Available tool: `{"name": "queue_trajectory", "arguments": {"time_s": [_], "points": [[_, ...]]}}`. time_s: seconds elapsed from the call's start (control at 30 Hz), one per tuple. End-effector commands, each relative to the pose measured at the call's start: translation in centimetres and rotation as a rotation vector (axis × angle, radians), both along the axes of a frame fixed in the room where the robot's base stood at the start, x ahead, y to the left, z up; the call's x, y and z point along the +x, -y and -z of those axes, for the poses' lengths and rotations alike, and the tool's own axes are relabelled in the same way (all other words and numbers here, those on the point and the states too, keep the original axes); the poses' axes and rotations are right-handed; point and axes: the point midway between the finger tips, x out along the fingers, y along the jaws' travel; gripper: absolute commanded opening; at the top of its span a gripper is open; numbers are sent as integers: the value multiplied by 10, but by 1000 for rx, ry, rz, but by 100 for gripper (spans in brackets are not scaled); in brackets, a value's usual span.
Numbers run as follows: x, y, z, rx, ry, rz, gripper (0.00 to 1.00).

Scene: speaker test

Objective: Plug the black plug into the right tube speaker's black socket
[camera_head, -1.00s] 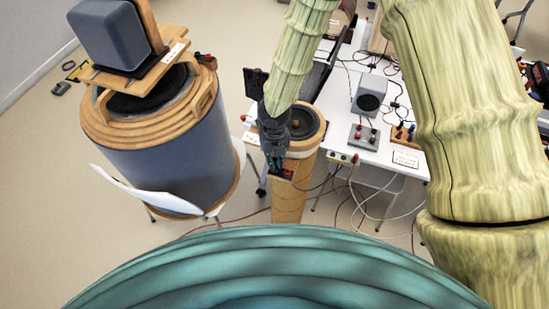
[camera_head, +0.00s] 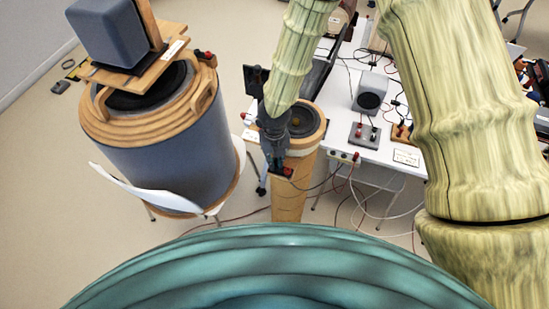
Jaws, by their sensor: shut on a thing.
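The right tube speaker (camera_head: 290,203) is a narrow wooden tube standing upright in the middle of the view, with a dark cone in its top. A small terminal block with a red part (camera_head: 288,172) sits on its front, near the top. My gripper (camera_head: 276,163) points down in front of the speaker, with its fingertips at the left part of this block. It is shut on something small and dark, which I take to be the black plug. The plug and the black socket are largely hidden by the fingers. I cannot tell whether the plug is in the socket.
A wide grey tube speaker (camera_head: 175,150) with a wooden rim stands to the left, with a grey box (camera_head: 107,35) above it. A white table (camera_head: 385,150) with a small speaker (camera_head: 370,93), terminal boxes and cables is behind to the right. Cables hang near the narrow tube.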

Motion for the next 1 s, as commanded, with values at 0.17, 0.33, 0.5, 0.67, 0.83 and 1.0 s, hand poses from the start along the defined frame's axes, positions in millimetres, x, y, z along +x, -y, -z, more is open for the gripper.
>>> {"name": "queue_trajectory", "arguments": {"time_s": [0.17, 0.33, 0.5, 0.67, 0.83, 1.0], "points": [[0, 0, 3, 0, 0, 0, 16], [0, 0, 2, 0, 0, 0, 39], [0, 0, 2, 0, 0, 0, 39], [0, 0, 0, 0, 0, 0, 39], [0, 0, -8, 0, 0, 1, 39], [0, 0, -16, 1, 1, 1, 39]]}}
